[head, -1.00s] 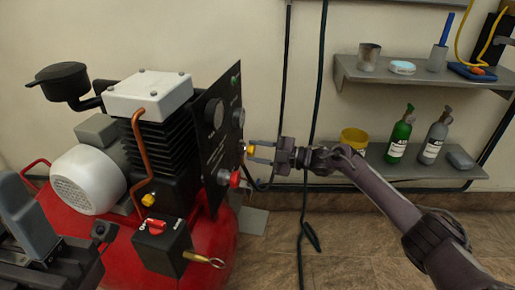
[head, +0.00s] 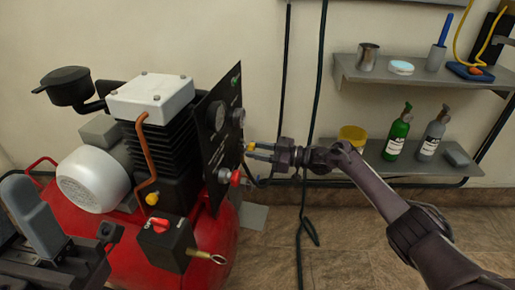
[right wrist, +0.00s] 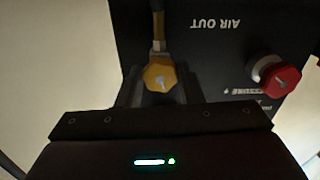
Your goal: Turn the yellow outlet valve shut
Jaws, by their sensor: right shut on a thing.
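In the head view the yellow valve (head: 251,146) shows small at the panel's right edge. My right gripper (head: 259,153) reaches it from the right and is shut on it, one finger on each side. In the right wrist view the fingers (right wrist: 158,95) are dark and partly lost against the panel.
A red knob (right wrist: 275,76) sits close beside the valve on the same panel. The red compressor tank (head: 205,235) stands below, with a black switch box (head: 165,245) in front. Wall shelves (head: 420,80) with bottles and cups are at the right. Black cables (head: 318,100) hang behind my right gripper.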

